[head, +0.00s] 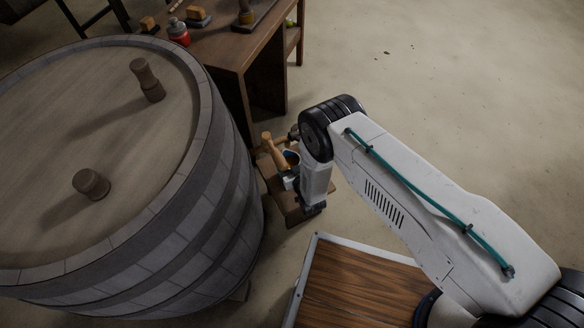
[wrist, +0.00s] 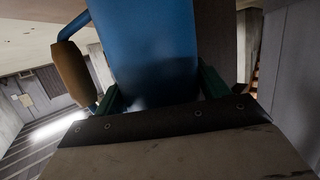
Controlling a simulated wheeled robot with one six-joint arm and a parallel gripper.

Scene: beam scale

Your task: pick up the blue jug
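The blue jug (wrist: 155,45) fills the middle of the wrist view, its top cut off by the picture's upper edge. Its handle, a blue bail with a brown grip (wrist: 73,73), hangs at its left. My gripper (wrist: 160,92) has one dark green finger against each side of the jug, with no clear gap, so it looks shut on it. In the head view my gripper (head: 304,190) points down beside the barrel, and only a small blue patch of the jug (head: 291,157) shows behind it. The jug's base is hidden.
A low wooden stool (head: 297,217) is under my gripper, with a tan wooden piece (head: 267,143) beside it. A large barrel (head: 223,190) with two wooden pegs stands close on the left. A dark table (head: 235,50) with small items is behind. Open floor (head: 450,100) lies right.

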